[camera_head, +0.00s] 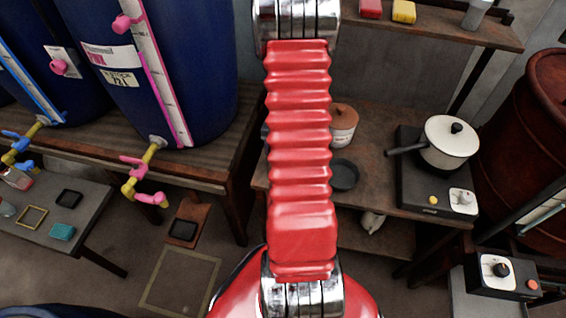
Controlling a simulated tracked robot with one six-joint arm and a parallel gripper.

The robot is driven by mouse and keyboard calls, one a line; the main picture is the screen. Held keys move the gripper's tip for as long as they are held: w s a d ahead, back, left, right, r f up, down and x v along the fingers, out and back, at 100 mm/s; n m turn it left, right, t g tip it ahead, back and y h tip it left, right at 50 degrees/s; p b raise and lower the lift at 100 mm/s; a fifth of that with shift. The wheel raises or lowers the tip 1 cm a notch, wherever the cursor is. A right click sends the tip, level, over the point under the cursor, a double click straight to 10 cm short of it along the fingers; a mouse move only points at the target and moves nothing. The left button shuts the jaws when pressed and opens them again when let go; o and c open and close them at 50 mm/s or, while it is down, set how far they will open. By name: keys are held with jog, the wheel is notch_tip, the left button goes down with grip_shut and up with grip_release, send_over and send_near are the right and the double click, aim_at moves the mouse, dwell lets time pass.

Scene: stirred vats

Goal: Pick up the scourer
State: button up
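No thing in view can be told for certain as the scourer. A small teal block (62,231) that may be a scourer lies on the grey table at the left, near its front edge. On the upper shelf at the back right lie a red block (370,8) and a yellow block (403,11), which may be sponges or scourers. My red arm runs up the middle of the view and out at the top. My gripper is out of view, and my arm hides part of the scene behind it.
The grey table (60,214) also holds a dark dish (69,198) and a yellow frame (32,218). Blue vats (170,70) with taps stand on a wooden bench. A white pot (449,145) sits on a hotplate at the right, near a rusty drum (535,130). Some floor is clear.

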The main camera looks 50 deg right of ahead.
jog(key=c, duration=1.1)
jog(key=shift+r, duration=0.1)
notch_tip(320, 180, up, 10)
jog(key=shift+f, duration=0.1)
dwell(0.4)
